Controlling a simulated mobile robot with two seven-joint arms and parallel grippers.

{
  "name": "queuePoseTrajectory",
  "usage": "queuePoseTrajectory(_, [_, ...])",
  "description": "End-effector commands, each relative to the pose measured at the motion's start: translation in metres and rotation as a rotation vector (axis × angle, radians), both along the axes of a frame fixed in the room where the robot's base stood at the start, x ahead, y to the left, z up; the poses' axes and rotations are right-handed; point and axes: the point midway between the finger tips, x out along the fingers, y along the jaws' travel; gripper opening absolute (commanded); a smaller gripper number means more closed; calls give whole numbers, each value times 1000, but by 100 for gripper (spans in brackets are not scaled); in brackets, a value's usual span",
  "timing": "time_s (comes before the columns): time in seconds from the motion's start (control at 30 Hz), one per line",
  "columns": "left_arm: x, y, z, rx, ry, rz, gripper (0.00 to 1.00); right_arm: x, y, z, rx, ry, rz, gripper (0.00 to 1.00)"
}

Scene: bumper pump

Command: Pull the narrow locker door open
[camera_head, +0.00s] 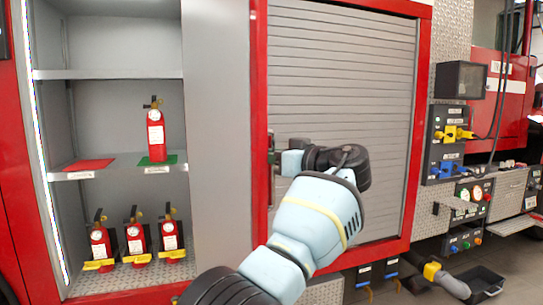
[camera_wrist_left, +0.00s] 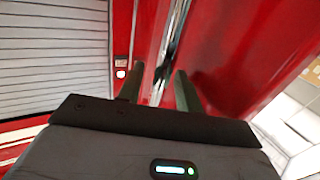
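A tall grey panel (camera_head: 217,140) with a red edge (camera_head: 259,120) stands between an open locker and a roller shutter; I take it to be the narrow locker door, standing open. My left gripper (camera_head: 277,160) is at that red edge, near a small dark handle-like part; my own wrist hides most of it. In the left wrist view, the two fingers of my gripper (camera_wrist_left: 160,88) are apart. A shiny metal bar (camera_wrist_left: 168,45) on a red surface (camera_wrist_left: 225,50) runs between them; whether they touch it I cannot tell. My right gripper is not in view.
The open locker holds red extinguishers, one on the upper shelf (camera_head: 156,130) and several below (camera_head: 136,236). A roller shutter (camera_head: 340,70) is behind my arm. Pump panels (camera_head: 446,145) and a dark tray (camera_head: 485,282) are at the right.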

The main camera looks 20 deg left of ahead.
Motion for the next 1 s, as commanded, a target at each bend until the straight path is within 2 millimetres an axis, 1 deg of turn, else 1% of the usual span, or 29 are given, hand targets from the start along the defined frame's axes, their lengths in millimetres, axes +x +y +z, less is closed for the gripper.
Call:
queuePoseTrajectory(0.13, [0, 0, 1, 0, 0, 0, 35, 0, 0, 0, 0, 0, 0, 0])
queuePoseTrajectory(0.23, [0, 0, 6, 1, -1, 0, 35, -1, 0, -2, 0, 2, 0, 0])
queuePoseTrajectory(0.57, [0, 0, 35, 1, 0, 1, 35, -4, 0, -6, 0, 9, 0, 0])
queuePoseTrajectory(0.77, [-6, -3, 35, 2, -2, 0, 35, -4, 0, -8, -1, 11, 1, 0])
queuePoseTrajectory(1.0, [-17, -7, 36, 1, -1, 0, 35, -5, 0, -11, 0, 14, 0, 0])
